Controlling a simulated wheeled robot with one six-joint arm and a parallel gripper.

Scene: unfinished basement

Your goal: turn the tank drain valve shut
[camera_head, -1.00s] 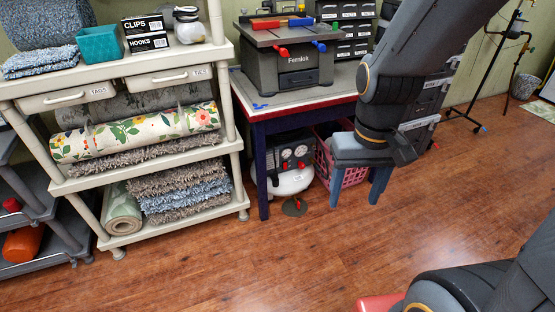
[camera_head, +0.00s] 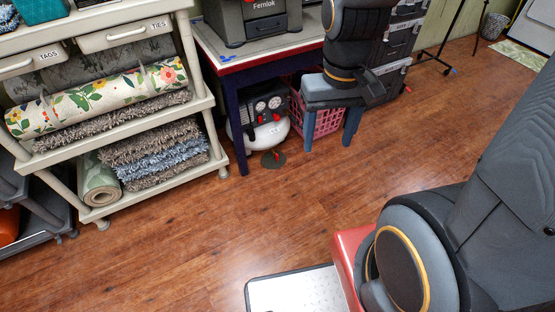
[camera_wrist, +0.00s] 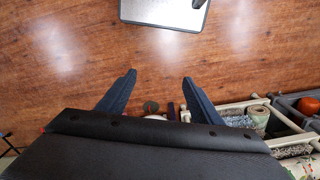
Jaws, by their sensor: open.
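A white tank (camera_head: 240,134) with a dark gauge panel (camera_head: 262,106) stands on the floor under the blue-legged table. Low at its front a small red handle (camera_head: 277,155) shows above a dark round disc (camera_head: 268,162); I take it for the drain valve, but its turn is too small to read. My gripper (camera_head: 328,147) points down to the right of the tank, its two blue fingers apart and empty, touching nothing visible. In the wrist view my gripper (camera_wrist: 159,77) is open over floor; the disc (camera_wrist: 151,106) shows between the fingers, the tank mostly hidden.
The table (camera_head: 222,62) overhangs the tank, one leg close on its left. A pink crate (camera_head: 329,120) stands behind my fingers. A shelf with rugs (camera_head: 217,143) is at left. The wooden floor in front is clear.

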